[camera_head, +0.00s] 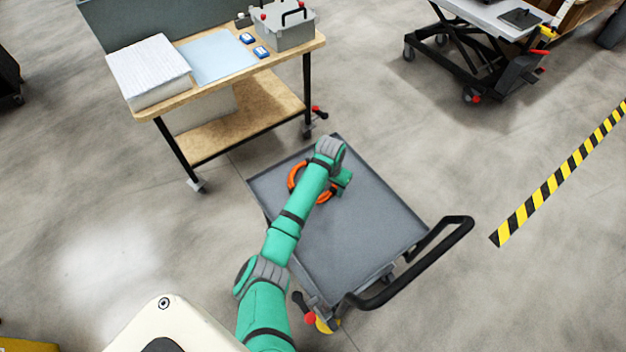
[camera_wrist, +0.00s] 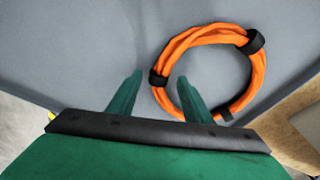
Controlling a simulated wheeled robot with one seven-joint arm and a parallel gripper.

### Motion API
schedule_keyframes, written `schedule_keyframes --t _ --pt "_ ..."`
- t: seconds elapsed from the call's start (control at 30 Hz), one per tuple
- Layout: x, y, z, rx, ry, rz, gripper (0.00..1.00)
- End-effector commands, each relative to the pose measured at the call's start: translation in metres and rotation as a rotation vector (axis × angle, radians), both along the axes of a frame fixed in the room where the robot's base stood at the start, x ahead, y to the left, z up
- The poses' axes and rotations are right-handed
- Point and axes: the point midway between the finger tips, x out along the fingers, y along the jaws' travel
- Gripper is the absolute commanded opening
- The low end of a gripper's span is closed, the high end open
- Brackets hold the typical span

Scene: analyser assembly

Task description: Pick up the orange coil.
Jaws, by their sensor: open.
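The orange coil (camera_head: 297,181) lies on the grey cart top (camera_head: 365,215), near its far left side, partly hidden by my arm in the head view. In the wrist view the coil (camera_wrist: 179,46) is a ring with several black straps, right of the picture's middle. The right finger overlaps the coil's lower left part in the picture, and the left finger is over bare cart surface. I cannot tell whether the finger touches the coil.
The cart has a raised rim and a black push handle (camera_head: 425,262) at its near right. A wooden workbench (camera_head: 230,77) with a paper stack (camera_head: 150,70) and a grey box (camera_head: 284,27) stands beyond it. The rest of the cart top is clear.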

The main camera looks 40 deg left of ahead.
Motion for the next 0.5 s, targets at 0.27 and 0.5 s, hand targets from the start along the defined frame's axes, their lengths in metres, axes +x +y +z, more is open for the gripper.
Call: schedule_keyframes --t 0.27,0.5 --pt "0.0013 0.0001 -0.0062 0.0 -0.001 0.0 0.45" --pt "0.0013 0.0001 -0.006 0.0 -0.001 0.0 0.0"
